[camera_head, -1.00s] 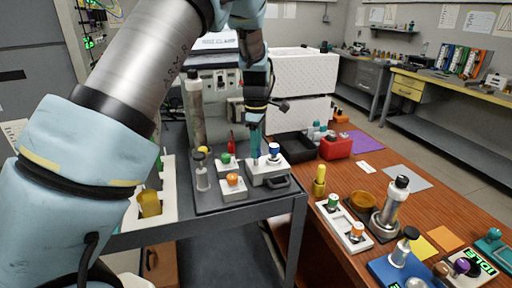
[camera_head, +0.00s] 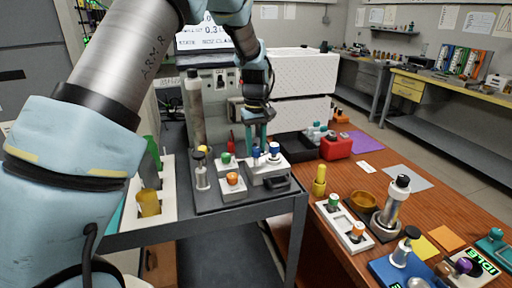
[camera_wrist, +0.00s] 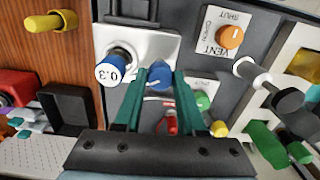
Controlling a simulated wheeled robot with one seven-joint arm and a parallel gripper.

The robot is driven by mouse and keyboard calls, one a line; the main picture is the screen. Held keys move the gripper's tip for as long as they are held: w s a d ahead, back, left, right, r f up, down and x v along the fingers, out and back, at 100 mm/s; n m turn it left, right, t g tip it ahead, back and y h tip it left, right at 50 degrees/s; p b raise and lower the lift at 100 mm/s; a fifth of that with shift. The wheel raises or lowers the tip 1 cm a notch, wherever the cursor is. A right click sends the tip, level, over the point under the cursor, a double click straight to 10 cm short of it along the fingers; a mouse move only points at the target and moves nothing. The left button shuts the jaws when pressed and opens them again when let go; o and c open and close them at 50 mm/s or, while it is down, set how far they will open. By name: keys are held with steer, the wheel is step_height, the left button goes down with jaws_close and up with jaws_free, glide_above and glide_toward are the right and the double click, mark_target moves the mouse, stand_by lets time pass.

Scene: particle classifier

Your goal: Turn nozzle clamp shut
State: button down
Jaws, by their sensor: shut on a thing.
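A blue knob (camera_wrist: 158,78) with a white mark stands on a pale grey block (camera_head: 268,174) on the grey cart. I take it as the nozzle clamp; its label is hidden. My gripper (camera_wrist: 160,72) has its teal fingertips on both sides of this knob and is shut on it. In the head view, my gripper (camera_head: 257,146) points down at the block, both fingers showing. A blue-capped cylinder marked 0.3 (camera_wrist: 112,69) stands beside it on the same block; it also shows in the head view (camera_head: 274,149). The nozzle itself cannot be made out.
An orange VENT knob (camera_wrist: 230,37) marked SHUT and a green knob (camera_wrist: 202,100) are close by. A red-handled tool (camera_wrist: 170,124) lies under the fingers. A black tray (camera_wrist: 70,108) and a yellow peg (camera_wrist: 50,22) are on the wooden table.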

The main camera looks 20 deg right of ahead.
mark_target(256, 148)
steer(key=m, duration=0.5)
steer(key=shift+m, duration=0.4)
stand_by(0.4)
steer(key=c, duration=0.5)
jaws_free()
steer(key=shift+r, duration=0.1)
step_height(256, 148, up, 11)
steer(key=b, duration=0.2)
steer(key=shift+f+b, duration=0.2)
steer(key=shift+b, duration=0.2)
